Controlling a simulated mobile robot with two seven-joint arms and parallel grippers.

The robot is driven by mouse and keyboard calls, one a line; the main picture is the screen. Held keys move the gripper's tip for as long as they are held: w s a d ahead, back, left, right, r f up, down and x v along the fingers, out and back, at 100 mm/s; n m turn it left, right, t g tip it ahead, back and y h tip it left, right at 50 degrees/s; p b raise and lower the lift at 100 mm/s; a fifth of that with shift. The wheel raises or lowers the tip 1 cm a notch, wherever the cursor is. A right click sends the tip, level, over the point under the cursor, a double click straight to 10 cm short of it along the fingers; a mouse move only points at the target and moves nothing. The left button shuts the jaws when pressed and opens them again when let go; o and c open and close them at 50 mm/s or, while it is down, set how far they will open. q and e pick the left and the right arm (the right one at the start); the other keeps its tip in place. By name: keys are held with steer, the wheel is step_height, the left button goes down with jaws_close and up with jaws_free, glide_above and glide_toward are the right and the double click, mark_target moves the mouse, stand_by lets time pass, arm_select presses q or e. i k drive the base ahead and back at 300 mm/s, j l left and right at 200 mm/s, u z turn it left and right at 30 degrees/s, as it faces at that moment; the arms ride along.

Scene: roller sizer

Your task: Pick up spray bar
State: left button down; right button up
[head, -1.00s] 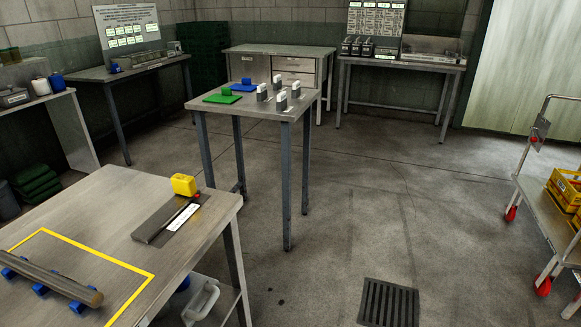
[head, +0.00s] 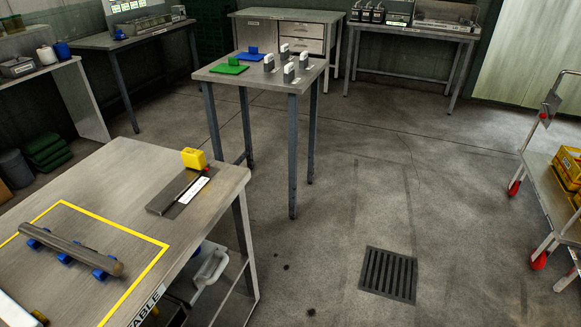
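A long grey-brown round bar (head: 75,249), which looks like the spray bar, lies on several blue supports (head: 66,258). It rests inside a yellow outline (head: 139,285) on the metal table (head: 112,170) at the left. Its far-left end and its near-right end both show, and nothing touches it from above. Neither of my grippers can be made out in the head view.
A yellow block gauge (head: 194,159) stands by a dark plate (head: 176,193) at the table's right edge. A white piece at the lower left (head: 14,311) is cut off and unclear. A small table (head: 262,73) stands ahead, a trolley (head: 547,204) at right.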

mark_target(104, 265)
steer(key=u, duration=1.6)
steer(key=l+u, duration=0.1)
steer(key=l, duration=1.65)
